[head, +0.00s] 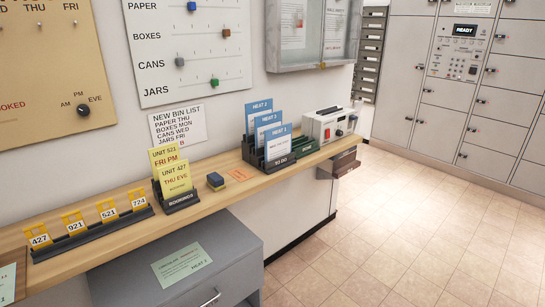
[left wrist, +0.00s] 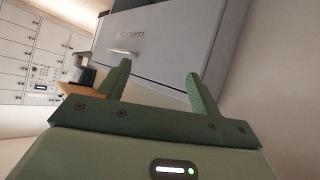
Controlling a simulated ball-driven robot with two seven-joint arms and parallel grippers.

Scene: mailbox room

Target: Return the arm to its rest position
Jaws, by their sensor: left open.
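My left gripper (left wrist: 158,90) shows in the left wrist view, with its two green fingers apart and nothing between them. Beyond the fingers is a grey cabinet front (left wrist: 165,45) with a handle, seen tilted. Neither arm nor gripper shows in the head view, and my right gripper is in no view.
A wooden counter (head: 225,180) runs along the wall, bearing number tags (head: 75,222), yellow cards (head: 172,172), blue cards (head: 264,128) and a white device (head: 328,125). A grey drawer cabinet (head: 235,250) stands before it. Lockers (head: 455,100) line the back; the tiled floor (head: 420,230) at right is clear.

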